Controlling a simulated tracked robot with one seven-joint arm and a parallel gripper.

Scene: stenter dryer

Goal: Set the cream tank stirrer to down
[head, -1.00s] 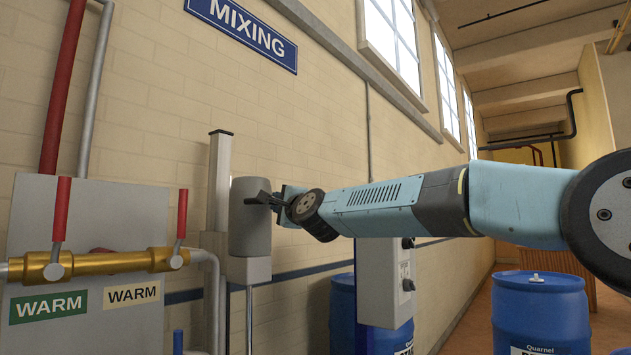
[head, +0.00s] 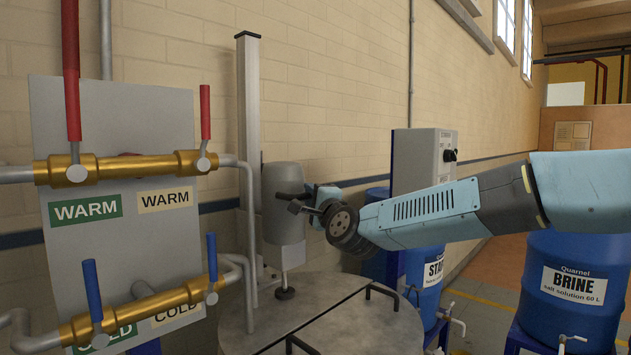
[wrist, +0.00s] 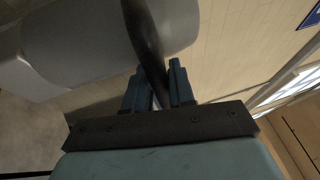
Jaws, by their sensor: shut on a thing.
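The stirrer is a grey motor housing (head: 281,208) on a pale upright column (head: 248,110). It stands low on the column, well below the column's top. Its lower end is just above a black collar (head: 286,293) on the round grey lid (head: 240,325) of a tank. The tank carries no readable name. My gripper (head: 304,204) is at the right side of the housing, shut on its black handle. In the wrist view both fingers (wrist: 160,78) close around the dark handle bar (wrist: 143,30), with the grey housing (wrist: 90,50) behind.
A pipe panel (head: 130,130) with red and blue valve levers stands at the left. A switch box (head: 425,160) and blue drums stand at the right, including the brine drum (head: 575,250). Black handles (head: 382,292) rise from the lid.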

